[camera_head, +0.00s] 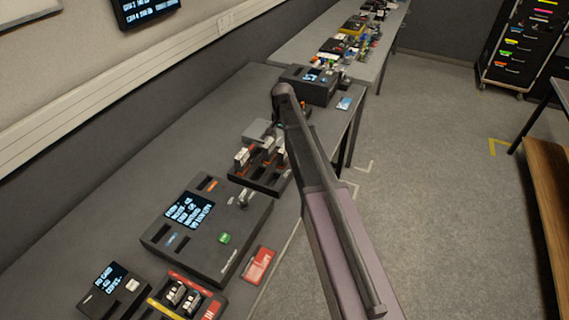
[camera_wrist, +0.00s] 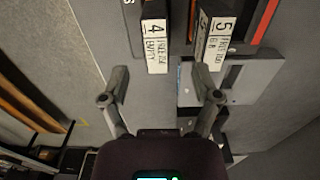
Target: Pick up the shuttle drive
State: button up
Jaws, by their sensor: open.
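My gripper (camera_wrist: 162,90) is open, with its two fingers spread apart and nothing between them. Two dark blocks with white labels show just beyond the fingertips in the wrist view: one marked 4 (camera_wrist: 155,46) ahead of the gap, one marked 5 (camera_wrist: 218,44) ahead of the right finger. The label on 4 seems to end in "EMPTY". I cannot tell which thing is the shuttle drive. In the head view, white-labelled blocks (camera_head: 242,157) stand in a dark rack (camera_head: 240,179) on the bench, partly behind my arm. My gripper is mostly hidden there.
A grey box-like part (camera_wrist: 254,80) lies near the right finger. On the bench, a large dark console (camera_head: 205,253) with a screen, a red card (camera_head: 260,266) and a smaller screen unit (camera_head: 112,291) stand nearer. A dark device (camera_head: 309,84) stands beyond. The floor (camera_head: 430,180) at right is clear.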

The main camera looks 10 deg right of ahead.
aim_at(283, 147)
jog(key=shift+f+b, duration=1.15)
jog(key=shift+f, duration=0.3)
jog(key=shift+s+d+f+b, duration=0.1)
jog(key=shift+d+f+b, duration=0.05)
jog(key=shift+f+b, duration=1.15)
jog(key=shift+s+d+f+b, duration=0.1)
jog(key=shift+f+b, duration=1.2)
grip_shut()
